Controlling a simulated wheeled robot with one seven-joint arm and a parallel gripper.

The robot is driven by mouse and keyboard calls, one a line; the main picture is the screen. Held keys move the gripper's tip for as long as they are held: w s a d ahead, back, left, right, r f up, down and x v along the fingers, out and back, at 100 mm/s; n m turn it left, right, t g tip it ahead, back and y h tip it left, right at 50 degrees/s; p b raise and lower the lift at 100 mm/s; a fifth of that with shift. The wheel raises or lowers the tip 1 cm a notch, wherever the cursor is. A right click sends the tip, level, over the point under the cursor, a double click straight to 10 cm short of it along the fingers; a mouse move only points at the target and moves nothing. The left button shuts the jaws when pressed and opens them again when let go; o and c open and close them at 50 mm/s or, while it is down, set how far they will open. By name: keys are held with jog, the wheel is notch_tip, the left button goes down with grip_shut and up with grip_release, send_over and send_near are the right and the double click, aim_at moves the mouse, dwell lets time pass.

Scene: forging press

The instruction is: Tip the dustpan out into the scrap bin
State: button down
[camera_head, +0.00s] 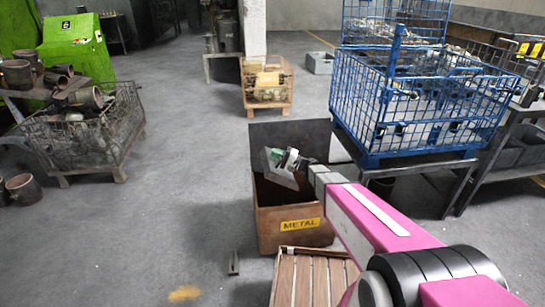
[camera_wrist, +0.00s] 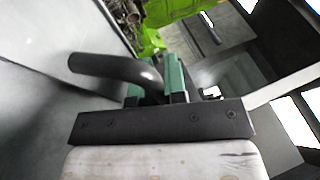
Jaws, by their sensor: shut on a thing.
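The scrap bin (camera_head: 282,236) is a rusty brown box with a yellow METAL label and an open top, in the middle of the head view. A dark upright panel stands behind its opening. My gripper (camera_head: 278,158) is above the bin's opening and shut on the dustpan. The grey dustpan (camera_head: 282,178) hangs tilted over the opening. In the wrist view, the green jaws of my gripper (camera_wrist: 155,84) are closed around the dustpan's black curved handle (camera_wrist: 112,68). I cannot tell whether anything lies in the pan. The bin's inside is mostly dark.
A slatted wooden crate (camera_head: 289,282) stands just in front of the bin. A blue wire cage (camera_head: 372,128) on a stand is at the right. A wire basket of scrap (camera_head: 82,150) is at the left.

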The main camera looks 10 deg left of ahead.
aim_at(268, 158)
jog(key=w+d+r+m+t+y, duration=0.2)
jog(key=d+m+y, duration=0.1)
jog(key=d, duration=0.3)
jog(key=shift+d+t+y, duration=0.4)
jog(key=shift+y, duration=0.3)
dwell(0.5)
dwell(1.0)
jog(key=s+a+f+n+g+h, duration=0.1)
jog(key=a+h, duration=0.1)
jog(key=a, duration=0.1)
jog(key=s+a+f+n+g+h, duration=0.1)
jog(key=a+h, duration=0.1)
jog(key=a, duration=0.1)
jog(key=a+f+n+g+h, duration=0.1)
jog(key=a+h, duration=0.1)
jog(key=a, duration=0.1)
jog(key=shift+s+n+h, duration=0.3)
jog(key=shift+s+n, duration=0.1)
jog(key=shift+s+a+f+n+h, duration=0.2)
jog(key=shift+a+f+n+h, duration=0.15)
jog(key=shift+a+h, duration=0.25)
jog(key=shift+s+a+f+n+h, duration=0.2)
jog(key=shift+a+f+n+h, duration=0.1)
jog(key=shift+a+h, duration=0.45)
jog(key=shift+s+a+f+n+h, duration=0.2)
jog(key=shift+a+h, duration=0.35)
jog(key=shift+h, duration=0.4)
jog(key=shift+f, duration=0.1)
